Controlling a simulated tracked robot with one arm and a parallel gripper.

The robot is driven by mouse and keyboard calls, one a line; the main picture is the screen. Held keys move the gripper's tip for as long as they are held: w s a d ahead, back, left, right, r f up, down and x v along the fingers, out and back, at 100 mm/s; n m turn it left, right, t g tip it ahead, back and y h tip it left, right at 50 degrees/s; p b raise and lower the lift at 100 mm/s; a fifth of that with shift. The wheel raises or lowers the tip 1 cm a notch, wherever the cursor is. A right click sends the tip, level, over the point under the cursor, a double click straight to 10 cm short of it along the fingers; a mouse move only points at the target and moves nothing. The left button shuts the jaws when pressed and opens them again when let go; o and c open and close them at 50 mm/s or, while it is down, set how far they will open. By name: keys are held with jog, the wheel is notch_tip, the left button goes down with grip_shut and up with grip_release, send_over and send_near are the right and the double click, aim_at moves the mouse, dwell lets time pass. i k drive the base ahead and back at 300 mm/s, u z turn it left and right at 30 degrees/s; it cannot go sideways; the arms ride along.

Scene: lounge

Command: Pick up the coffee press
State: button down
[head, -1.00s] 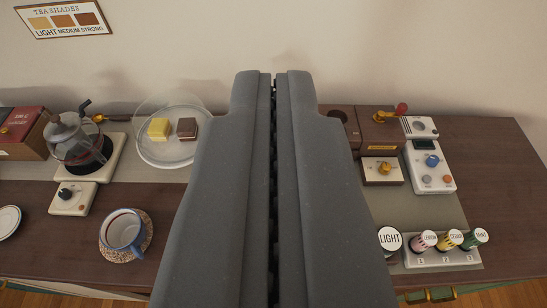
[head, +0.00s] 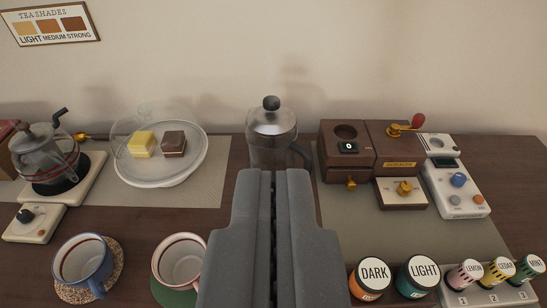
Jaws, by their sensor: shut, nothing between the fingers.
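The coffee press (head: 272,130) stands upright at the back of the wooden sideboard, near the wall. It is a clear glass cylinder with a metal lid, a dark knob on top and a dark handle at its lower right. My gripper (head: 273,172) is shut and empty, with its tips in front of the press in the picture. The gripper hides the lower part of the press. I cannot tell how far the tips are from the glass.
A glass-covered cake plate (head: 178,178) stands left of the press. A brown grinder (head: 340,165) stands close on its right. A blue mug (head: 83,262), a pink-rimmed mug (head: 181,262) and labelled canisters (head: 372,277) line the front. A glass kettle (head: 42,160) is far left.

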aim_at(266, 153)
jog(key=z, duration=1.6)
jog(key=k, duration=1.15)
jog(key=u, duration=1.05)
jog(key=i, duration=1)
jog(key=z, duration=0.05)
